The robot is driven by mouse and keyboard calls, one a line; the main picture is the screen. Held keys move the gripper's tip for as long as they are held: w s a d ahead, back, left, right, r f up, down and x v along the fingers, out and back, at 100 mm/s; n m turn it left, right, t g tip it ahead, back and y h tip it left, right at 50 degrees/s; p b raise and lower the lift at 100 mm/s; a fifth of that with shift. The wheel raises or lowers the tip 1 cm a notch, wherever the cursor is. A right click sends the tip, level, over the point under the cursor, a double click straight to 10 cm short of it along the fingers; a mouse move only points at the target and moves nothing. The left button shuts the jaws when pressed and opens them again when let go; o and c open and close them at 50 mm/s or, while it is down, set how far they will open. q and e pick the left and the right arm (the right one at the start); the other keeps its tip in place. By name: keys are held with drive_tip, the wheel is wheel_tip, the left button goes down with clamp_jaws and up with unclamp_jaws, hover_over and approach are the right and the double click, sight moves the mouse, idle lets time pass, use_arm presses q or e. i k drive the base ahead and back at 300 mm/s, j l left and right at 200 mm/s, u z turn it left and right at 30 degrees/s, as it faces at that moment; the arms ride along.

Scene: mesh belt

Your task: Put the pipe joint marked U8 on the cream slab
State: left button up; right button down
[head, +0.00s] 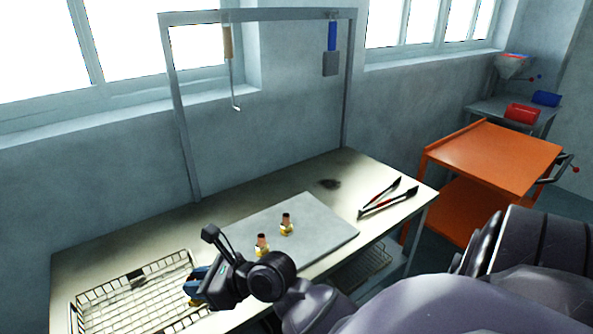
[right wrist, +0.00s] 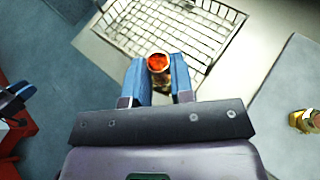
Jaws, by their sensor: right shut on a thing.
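My right gripper (head: 196,283) is shut on a pipe joint, above the front right corner of the wire basket. In the right wrist view the joint (right wrist: 159,66) stands between the blue fingers (right wrist: 158,82), its round orange-red end toward the camera. No U8 mark is readable on it. The slab (head: 322,229), pale grey in the picture, lies on the bench to the right of the gripper. What looks like my left gripper (right wrist: 20,94) shows only at the wrist view's left edge.
The wire basket (head: 80,297) is at the bench's left end, with a small dark patch in it. Tongs (head: 385,202) lie right of the slab near a dark stain (head: 330,184). A metal frame (head: 180,115) with hanging tools rises behind. An orange cart (head: 495,155) stands right.

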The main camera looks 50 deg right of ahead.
sight(313, 219)
drive_tip(key=l, duration=1.5)
drive_tip(key=k, duration=0.05)
